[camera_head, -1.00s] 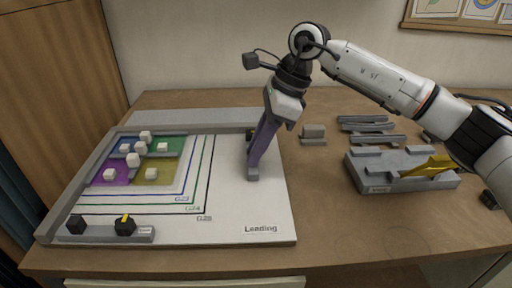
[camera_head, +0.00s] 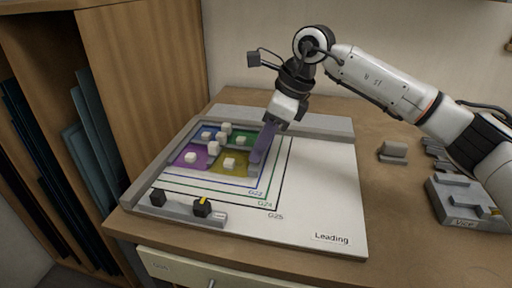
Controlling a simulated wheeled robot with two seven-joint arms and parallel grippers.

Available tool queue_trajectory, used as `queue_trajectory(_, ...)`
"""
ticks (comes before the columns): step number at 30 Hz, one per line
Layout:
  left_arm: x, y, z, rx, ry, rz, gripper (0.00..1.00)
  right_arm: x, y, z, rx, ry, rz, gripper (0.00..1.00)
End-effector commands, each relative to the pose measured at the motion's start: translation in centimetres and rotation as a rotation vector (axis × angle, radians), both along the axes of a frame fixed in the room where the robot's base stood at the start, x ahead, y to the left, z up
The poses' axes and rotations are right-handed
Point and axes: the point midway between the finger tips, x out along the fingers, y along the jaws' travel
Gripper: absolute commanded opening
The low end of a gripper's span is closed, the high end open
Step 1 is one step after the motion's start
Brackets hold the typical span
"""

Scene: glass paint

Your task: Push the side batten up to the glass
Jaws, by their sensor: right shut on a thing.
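The side batten (camera_head: 262,152) is a purple-grey bar standing at the right side of the coloured glass panes, close along the yellow (camera_head: 228,164) and green panes. Whether it touches the glass edge I cannot tell. My right gripper (camera_head: 277,122) is above the batten's far end and shut on it; the fingertips are partly hidden. The glass panel has blue (camera_head: 213,130), green (camera_head: 247,135), purple (camera_head: 187,150) and yellow panes with several white cubes on top. My left gripper is not in view.
The panes lie on a white board (camera_head: 320,205) with printed outlines and grey edge strips. A grey strip with two black knobs (camera_head: 187,211) is at the front left. A grey vice block (camera_head: 468,205) stands right. The board's right half is clear.

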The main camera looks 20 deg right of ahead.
Motion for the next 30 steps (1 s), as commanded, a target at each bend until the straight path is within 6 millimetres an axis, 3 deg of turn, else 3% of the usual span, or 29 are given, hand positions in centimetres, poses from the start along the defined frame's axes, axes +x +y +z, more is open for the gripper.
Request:
queue_trajectory(9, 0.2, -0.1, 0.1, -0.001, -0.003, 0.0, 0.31, 0.2, 0.2, 0.1, 0.003, -0.001, -0.002, 0.0)
queue_trajectory(10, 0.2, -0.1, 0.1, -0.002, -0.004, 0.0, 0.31, 0.2, 0.2, 0.1, 0.002, -0.002, -0.002, 0.2)
queue_trajectory(13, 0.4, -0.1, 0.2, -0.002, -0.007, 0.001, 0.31, 0.2, 0.2, 0.1, 0.002, -0.001, -0.001, 0.36)
queue_trajectory(23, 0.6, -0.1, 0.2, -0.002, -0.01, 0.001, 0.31, 0.1, 0.1, 0.3, 0.001, -0.002, -0.001, 0.36)
queue_trajectory(30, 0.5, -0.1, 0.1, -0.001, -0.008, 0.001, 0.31, -0.6, -1.0, 3.7, 0.002, -0.006, -0.002, 0.36)
